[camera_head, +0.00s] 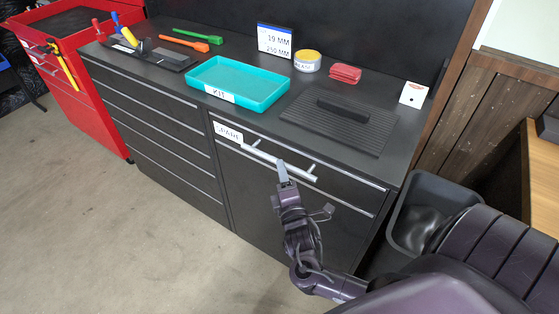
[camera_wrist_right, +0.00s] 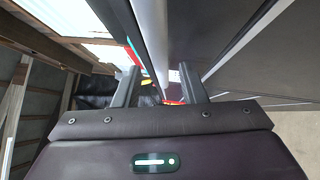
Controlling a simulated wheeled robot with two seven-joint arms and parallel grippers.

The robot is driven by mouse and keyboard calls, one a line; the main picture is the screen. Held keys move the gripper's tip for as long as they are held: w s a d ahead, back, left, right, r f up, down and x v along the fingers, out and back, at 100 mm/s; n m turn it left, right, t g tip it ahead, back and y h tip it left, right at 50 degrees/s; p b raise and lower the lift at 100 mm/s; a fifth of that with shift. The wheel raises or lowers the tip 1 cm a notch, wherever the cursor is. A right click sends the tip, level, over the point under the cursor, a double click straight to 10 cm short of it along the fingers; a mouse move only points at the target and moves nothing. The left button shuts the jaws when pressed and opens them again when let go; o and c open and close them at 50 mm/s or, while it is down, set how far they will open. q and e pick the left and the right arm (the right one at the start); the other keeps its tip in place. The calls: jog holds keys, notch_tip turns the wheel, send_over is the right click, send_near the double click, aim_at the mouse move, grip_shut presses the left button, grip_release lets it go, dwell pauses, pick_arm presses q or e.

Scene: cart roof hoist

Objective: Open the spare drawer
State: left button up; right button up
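The spare drawer (camera_head: 350,188) is the top drawer of the right half of the dark cabinet, with a white SPARE label (camera_head: 228,133) at its left. Its front looks flush with the cabinet, so it appears shut. Its pale bar handle (camera_head: 262,157) runs along the front. My right gripper (camera_head: 283,172) is at the middle of this handle. In the right wrist view the handle bar (camera_wrist_right: 151,35) runs between the two spread fingers of my right gripper (camera_wrist_right: 160,88), with gaps on both sides. My left gripper is not in view.
On the cabinet top stand a teal KIT tray (camera_head: 240,84), a yellow tin (camera_head: 307,60), red cloths (camera_head: 345,73) and a dark ribbed plate (camera_head: 340,120). A grey bin (camera_head: 430,190) stands right of the cabinet. A red tool cart (camera_head: 85,100) is at the left. Floor in front is clear.

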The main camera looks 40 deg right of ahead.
jog(key=shift+x, duration=1.95)
jog(key=shift+f, duration=0.1)
grip_shut()
